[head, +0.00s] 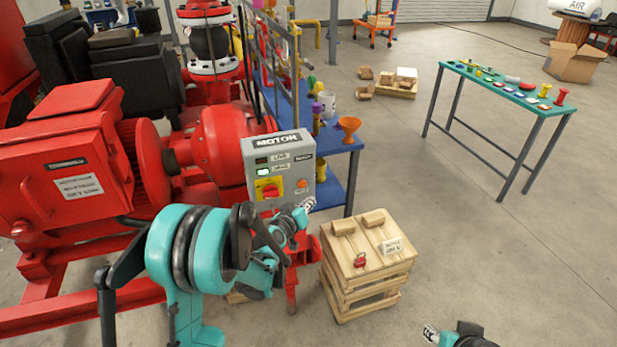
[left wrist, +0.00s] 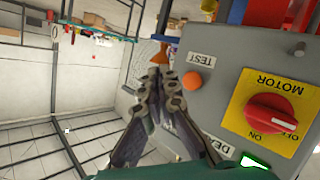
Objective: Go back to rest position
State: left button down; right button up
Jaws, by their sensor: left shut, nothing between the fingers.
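My left gripper (head: 306,204) is shut and empty, just in front of the lower right corner of the grey motor control box (head: 277,156). In the left wrist view its closed fingertips (left wrist: 160,76) appear beside the orange TEST button (left wrist: 192,80); I cannot tell whether they touch the box. A green lamp (head: 262,171) is lit on the box. My right gripper (head: 431,334) shows only partly at the bottom edge; its opening is unclear.
A wooden crate (head: 345,289) with mallets and a tag on top stands right of my left gripper. Red pump machinery (head: 60,160) fills the left. A blue shelf (head: 340,146) stands behind the box. Open floor lies toward the green-topped table (head: 540,107) at right.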

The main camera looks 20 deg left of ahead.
pick_arm(q)
jog(key=s+d+r+m+g, duration=0.1)
jog(key=s+d+r+g, duration=0.1)
jog(key=s+r, duration=0.35)
jog(key=s+d+r+m+g, duration=0.2)
jog(key=s+d, duration=0.1)
jog(key=s, duration=0.6)
jog(key=s+a+f+g+y, duration=0.1)
jog(key=s, duration=0.9)
jog(key=s+a+f+g+y, duration=0.1)
jog(key=s+g, duration=0.1)
jog(key=s, duration=0.8)
jog(key=shift+a+f+m, duration=0.3)
jog(key=shift+f, duration=0.1)
jog(key=shift+s, duration=0.1)
